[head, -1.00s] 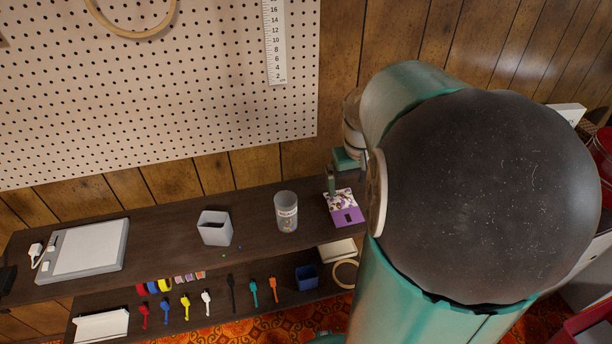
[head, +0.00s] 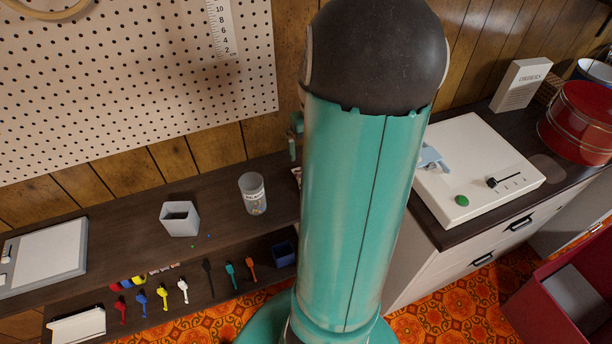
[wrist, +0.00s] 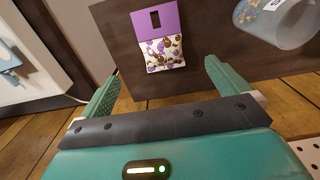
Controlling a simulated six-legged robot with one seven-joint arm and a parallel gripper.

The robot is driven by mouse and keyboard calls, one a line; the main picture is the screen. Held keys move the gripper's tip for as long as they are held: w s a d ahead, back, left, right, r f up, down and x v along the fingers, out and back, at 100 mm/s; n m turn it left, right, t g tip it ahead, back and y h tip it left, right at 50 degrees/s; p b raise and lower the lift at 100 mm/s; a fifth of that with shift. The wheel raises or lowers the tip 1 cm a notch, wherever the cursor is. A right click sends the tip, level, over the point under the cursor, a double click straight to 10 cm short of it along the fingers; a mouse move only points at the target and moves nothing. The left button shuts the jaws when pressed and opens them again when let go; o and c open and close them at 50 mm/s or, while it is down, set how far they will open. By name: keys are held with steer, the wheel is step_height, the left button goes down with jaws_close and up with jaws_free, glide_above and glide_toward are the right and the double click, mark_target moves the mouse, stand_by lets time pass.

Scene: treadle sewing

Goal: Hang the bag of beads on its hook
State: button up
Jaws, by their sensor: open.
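The bag of beads lies on the dark shelf top, its purple header with a dark slot and its clear pouch of purple, brown and white beads showing in the wrist view (wrist: 165,50). In the head view my arm hides nearly all of it. My gripper (wrist: 162,72) is open and empty, its two teal fingers either side of the bag's pouch end in the picture; I cannot tell the height between them. In the head view only a sliver of the gripper shows behind my arm. On the visible pegboard (head: 130,70) I can make out no hook.
A clear labelled cup (head: 252,194) stands near the bag, with a grey square holder (head: 180,219) left of it. A blue box (head: 284,253) and coloured tools sit on the lower shelf. A white machine (head: 475,170) stands on the right cabinet.

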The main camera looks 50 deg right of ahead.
steer(key=f, duration=0.7)
steer(key=shift+s+f, duration=0.1)
steer(key=shift+s, duration=0.3)
steer(key=shift+a+f, duration=0.15)
steer(key=shift+f, duration=1.2)
steer(key=shift+a+f, duration=0.1)
steer(key=shift+f, duration=1.25)
steer(key=c, duration=0.9)
steer(key=shift+w+r, duration=0.1)
steer(key=shift+d+r, duration=0.1)
steer(key=shift+r, duration=0.5)
steer(key=s+a+r, duration=1)
steer(key=r, duration=0.1)
steer(key=shift+r, duration=0.3)
